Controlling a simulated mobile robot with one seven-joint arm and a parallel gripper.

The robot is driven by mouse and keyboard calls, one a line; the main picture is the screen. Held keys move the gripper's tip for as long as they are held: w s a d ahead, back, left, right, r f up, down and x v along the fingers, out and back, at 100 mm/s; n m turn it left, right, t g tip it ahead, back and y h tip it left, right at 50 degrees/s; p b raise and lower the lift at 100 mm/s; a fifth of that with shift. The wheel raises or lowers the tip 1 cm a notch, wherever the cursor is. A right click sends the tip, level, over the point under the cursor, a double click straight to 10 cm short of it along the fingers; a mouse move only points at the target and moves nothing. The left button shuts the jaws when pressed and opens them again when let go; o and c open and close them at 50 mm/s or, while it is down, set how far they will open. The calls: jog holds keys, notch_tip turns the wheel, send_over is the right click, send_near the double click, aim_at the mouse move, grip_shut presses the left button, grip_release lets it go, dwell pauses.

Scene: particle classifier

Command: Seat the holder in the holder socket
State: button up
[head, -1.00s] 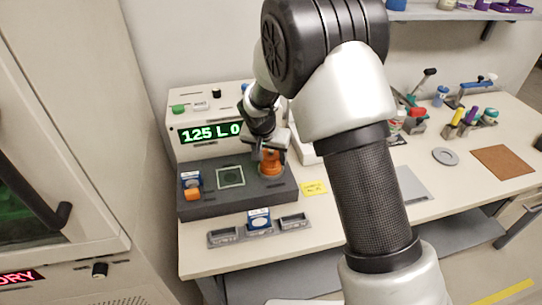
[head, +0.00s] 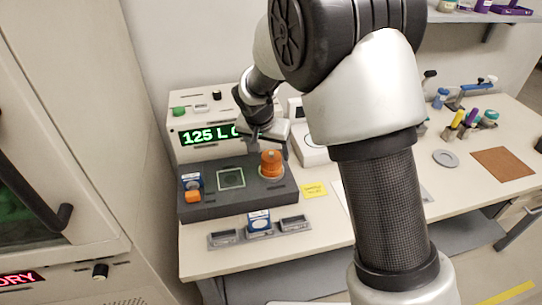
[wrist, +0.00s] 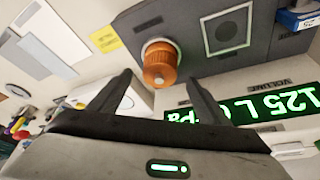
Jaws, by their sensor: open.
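The orange ribbed cylinder, which looks like the holder (head: 270,164), stands upright at the right end of the instrument's dark grey deck (head: 240,197). It sits in a pale ring, which looks like the holder socket (wrist: 157,43), in the wrist view; the holder also shows there (wrist: 160,66). Whether it is fully down cannot be told. My gripper (wrist: 160,84) is open and empty, its two dark fingers apart from the holder. In the head view my gripper (head: 268,138) hangs just above and behind the holder.
The deck has a green-edged square (head: 231,178) and a blue-and-white box (head: 191,181) with an orange block in front. The green display (head: 205,136) stands behind. A grey tray (head: 225,240) lies in front, a yellow note (head: 314,189) to the right.

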jog(key=d+v, duration=0.1)
jog(key=v, duration=0.6)
jog(key=s+d+r+n, duration=0.1)
jog(key=s+d+r, duration=1.1)
jog(key=s+d+n, duration=0.1)
jog(key=s+d, duration=0.1)
jog(key=s, duration=0.5)
jog(key=s+d+r+n+t+y, duration=0.1)
jog(key=s+d, duration=0.2)
jog(key=s, duration=0.5)
jog(key=shift+r, duration=0.15)
